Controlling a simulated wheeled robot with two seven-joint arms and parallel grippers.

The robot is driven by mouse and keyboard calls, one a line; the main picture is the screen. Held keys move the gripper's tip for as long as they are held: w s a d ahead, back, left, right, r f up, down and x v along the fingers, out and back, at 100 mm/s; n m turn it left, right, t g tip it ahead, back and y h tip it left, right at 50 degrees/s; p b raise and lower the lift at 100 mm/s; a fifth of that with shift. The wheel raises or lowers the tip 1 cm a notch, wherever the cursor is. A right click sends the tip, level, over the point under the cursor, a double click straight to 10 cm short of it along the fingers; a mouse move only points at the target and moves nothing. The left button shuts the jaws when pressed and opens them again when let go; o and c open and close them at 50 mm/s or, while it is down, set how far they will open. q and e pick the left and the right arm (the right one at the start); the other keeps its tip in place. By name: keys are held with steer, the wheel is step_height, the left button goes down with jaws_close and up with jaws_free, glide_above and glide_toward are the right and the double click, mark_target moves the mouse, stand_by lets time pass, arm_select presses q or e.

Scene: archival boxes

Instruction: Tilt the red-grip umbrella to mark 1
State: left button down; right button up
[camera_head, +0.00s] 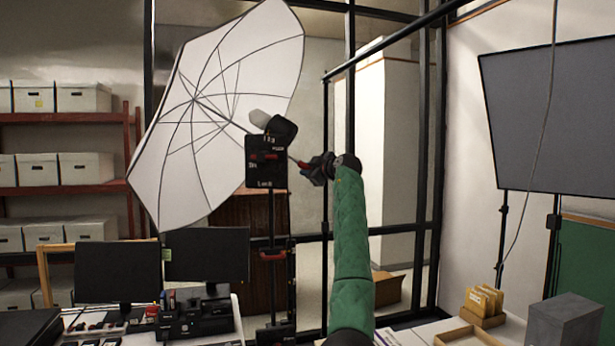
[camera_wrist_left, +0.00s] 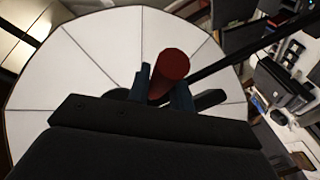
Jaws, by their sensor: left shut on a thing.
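A large white umbrella (camera_head: 215,85) with dark ribs is mounted on a black stand with a black lamp head (camera_head: 266,160). Its open face is turned toward the right, and its shaft slants down to the right. The red grip sits at the lower right end of the shaft, and my left gripper (camera_head: 305,164) is shut on it. In the left wrist view the red grip (camera_wrist_left: 172,72) is between the two fingers, with the white canopy behind it. My green-sleeved left arm reaches up from below. My right gripper is not in view. I cannot make out mark 1.
Two dark monitors (camera_head: 118,270) and small gear stand on the desk at lower left. Red shelves (camera_head: 65,188) with white boxes are behind. A large dark panel (camera_head: 553,115) on stands is at right. A grey box (camera_head: 565,318) and a wooden tray (camera_head: 467,338) are at lower right.

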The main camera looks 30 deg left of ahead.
arm_select(q)
steer(key=shift+w+d+r+n+h, duration=0.1)
steer(key=shift+d+r+n+h, duration=0.1)
steer(key=shift+r+n+h, duration=0.45)
steer(key=shift+r, duration=0.65)
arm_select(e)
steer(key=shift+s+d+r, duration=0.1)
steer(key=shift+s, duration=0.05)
arm_select(q)
steer(key=c, duration=1.3)
jaws_free()
steer(key=shift+o, duration=0.2)
steer(key=shift+d, duration=0.1)
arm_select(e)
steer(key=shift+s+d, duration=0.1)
arm_select(q)
steer(key=shift+d, duration=0.3)
steer(key=b+v, duration=0.3)
steer(key=v, duration=0.4)
steer(key=shift+r, duration=0.2)
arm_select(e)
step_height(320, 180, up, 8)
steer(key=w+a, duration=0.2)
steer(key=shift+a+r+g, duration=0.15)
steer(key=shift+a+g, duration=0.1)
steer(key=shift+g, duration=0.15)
